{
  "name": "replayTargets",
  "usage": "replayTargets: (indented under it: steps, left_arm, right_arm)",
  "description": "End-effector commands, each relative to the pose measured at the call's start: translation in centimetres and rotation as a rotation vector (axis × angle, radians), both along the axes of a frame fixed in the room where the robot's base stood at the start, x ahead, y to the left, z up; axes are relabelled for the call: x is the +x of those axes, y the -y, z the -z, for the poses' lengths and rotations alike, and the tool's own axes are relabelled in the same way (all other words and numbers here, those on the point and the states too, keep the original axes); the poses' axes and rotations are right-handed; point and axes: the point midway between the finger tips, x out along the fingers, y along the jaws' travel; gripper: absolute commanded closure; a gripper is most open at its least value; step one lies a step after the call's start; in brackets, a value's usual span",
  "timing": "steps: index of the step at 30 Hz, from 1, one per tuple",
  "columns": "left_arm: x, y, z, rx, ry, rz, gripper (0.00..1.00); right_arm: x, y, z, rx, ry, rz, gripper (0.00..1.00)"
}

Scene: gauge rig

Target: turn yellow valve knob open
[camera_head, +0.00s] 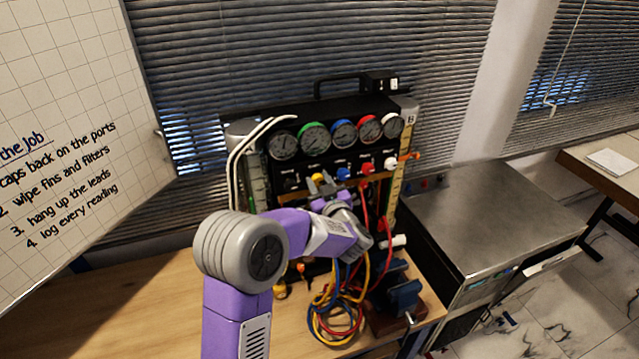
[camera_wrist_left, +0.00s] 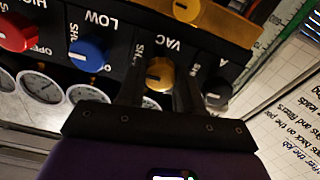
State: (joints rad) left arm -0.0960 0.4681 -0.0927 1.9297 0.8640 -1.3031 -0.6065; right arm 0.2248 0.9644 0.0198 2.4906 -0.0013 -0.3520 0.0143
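The yellow valve knob (camera_head: 317,177) is on the black gauge panel, under the row of dials. In the left wrist view, which sees the panel upside down, the yellow knob (camera_wrist_left: 160,75) sits below the VAC label with a dark mark across its face. My left gripper (camera_head: 323,188) is right at it, and in the wrist view the two dark fingers (camera_wrist_left: 160,88) stand one on each side of the knob. The gap is about the knob's width, and I cannot tell whether they touch it. My right gripper is in neither view.
A blue knob (camera_wrist_left: 88,53) and a black knob (camera_wrist_left: 217,93) flank the yellow one closely. A yellow round part (camera_wrist_left: 186,11) shows beyond the VAC label. Coiled coloured leads (camera_head: 340,310) and a blue vise (camera_head: 405,296) lie below. A steel cabinet (camera_head: 490,215) stands right.

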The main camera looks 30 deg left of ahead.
Motion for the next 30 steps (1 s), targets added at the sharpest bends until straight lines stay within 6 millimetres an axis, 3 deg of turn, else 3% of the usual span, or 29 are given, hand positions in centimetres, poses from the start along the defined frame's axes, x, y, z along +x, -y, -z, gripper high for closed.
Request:
replayTargets:
  steps: [1,4,14,30]
  left_arm:
    - [0.0,0.0,0.0,0.000,0.000,0.000,0.80]
    - [0.0,0.0,0.0,0.000,0.000,0.000,0.95]
    - [0.0,0.0,0.1,-0.033,0.042,0.000,0.95]
    - [-0.1,0.0,0.5,-0.313,0.370,0.001,0.95]
  right_arm:
    - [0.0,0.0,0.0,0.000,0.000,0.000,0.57]
    - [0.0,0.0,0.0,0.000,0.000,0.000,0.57]
    - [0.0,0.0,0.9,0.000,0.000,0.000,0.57]
    - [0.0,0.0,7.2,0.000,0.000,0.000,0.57]
